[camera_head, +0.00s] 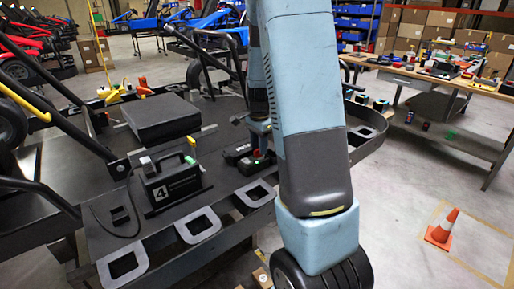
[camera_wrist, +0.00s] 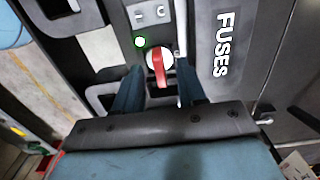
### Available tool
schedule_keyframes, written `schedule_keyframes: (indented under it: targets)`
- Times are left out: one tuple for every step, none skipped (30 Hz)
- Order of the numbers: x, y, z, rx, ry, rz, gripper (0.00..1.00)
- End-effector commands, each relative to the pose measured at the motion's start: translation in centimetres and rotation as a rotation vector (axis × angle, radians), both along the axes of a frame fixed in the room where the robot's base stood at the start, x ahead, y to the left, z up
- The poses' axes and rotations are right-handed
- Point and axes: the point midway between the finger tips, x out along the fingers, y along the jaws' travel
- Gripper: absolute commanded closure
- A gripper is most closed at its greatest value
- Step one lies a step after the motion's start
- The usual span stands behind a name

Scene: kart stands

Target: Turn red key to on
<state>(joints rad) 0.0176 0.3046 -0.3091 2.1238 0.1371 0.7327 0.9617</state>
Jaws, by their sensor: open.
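The red key (camera_wrist: 158,68) sits on a round white dial (camera_wrist: 149,58) in a dark panel in the wrist view. Its red bar runs nearly straight up and down in the picture. A grey plate marked "I" and "O" (camera_wrist: 148,15) lies above it, and a green light (camera_wrist: 140,42) glows beside it. My gripper (camera_wrist: 159,80) is open, with one finger on the left and one on the right of the key, and nothing is held. Whether a finger touches the key I cannot tell. In the head view my arm partly covers that area.
The panel reads "FUSES" (camera_wrist: 222,45) to the right of the key. A workbench (camera_head: 440,80) and a cone (camera_head: 442,227) are at the right, with clear floor between.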

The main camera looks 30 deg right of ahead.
Motion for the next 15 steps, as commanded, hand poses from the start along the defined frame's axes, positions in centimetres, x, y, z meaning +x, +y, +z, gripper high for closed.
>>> schedule_keyframes:
  targets:
    - [0.1, 0.0, 0.6, 0.0, -0.003, 0.001, 0.6]
    - [0.1, 0.0, 1.0, -0.001, -0.004, 0.001, 0.6]
    - [0.1, 0.0, 1.6, -0.001, -0.004, 0.001, 0.6]
    - [0.1, 0.0, 2.1, -0.001, -0.004, 0.001, 0.6]
    - [0.1, 0.0, 2.6, -0.002, -0.006, 0.0, 0.6]
    - [0.1, 0.0, 3.4, -0.001, -0.005, 0.0, 0.6]
    - [0.1, 0.0, 4.0, -0.001, -0.006, 0.0, 0.6]
    - [0.0, 0.0, 4.6, -0.001, -0.005, 0.001, 0.6]
    - [0.0, 0.0, 5.5, -0.002, -0.006, 0.001, 0.6]
    - [0.0, 0.0, 6.0, -0.001, -0.005, 0.001, 0.6]
    - [0.0, 0.0, 6.6, -0.001, -0.005, 0.001, 0.6]
    - [0.0, 0.0, 7.4, -0.001, -0.005, 0.0, 0.6]
    - [0.0, 0.0, 8.0, -0.001, -0.005, 0.0, 0.6]
    - [0.0, 0.0, 8.6, -0.001, -0.005, 0.0, 0.6]
    - [0.0, 0.0, 9.3, 0.0, -0.004, 0.0, 0.6]
